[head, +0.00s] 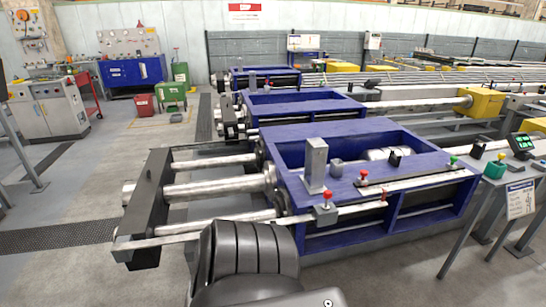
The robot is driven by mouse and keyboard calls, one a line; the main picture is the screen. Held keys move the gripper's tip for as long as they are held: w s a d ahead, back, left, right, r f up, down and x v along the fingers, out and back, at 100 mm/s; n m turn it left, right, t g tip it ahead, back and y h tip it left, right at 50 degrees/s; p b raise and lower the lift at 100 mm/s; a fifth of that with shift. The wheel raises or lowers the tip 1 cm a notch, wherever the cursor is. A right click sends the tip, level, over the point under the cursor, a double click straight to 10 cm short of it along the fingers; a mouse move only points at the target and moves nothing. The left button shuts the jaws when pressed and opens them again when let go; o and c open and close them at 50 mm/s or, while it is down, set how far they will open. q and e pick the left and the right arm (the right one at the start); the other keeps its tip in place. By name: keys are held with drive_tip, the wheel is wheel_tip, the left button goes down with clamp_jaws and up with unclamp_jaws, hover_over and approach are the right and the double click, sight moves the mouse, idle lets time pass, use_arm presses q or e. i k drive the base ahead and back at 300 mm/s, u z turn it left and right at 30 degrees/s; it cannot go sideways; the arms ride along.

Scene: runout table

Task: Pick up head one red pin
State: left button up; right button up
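Several small red parts show on the near blue machine frame (300,150). A red-topped pin (327,195) stands upright on a small grey block at the frame's near front edge. A second red-topped pin (363,174) stands on the frame's top, a little farther right. A small red piece (384,195) shows along the front rail. I cannot tell which of them is head one's pin. Neither gripper shows; only a dark ribbed part of my own body shows at the bottom middle, in front of the frame.
A green-topped knob (453,160) and a grey upright block (315,165) stand on the frame. A control stand with a green display (522,142) and a paper sign (520,198) stand at the right. More blue machines lie behind. Floor is open at the left.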

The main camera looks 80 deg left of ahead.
sight(326, 195)
drive_tip(key=u, duration=1.25)
drive_tip(key=i, duration=1)
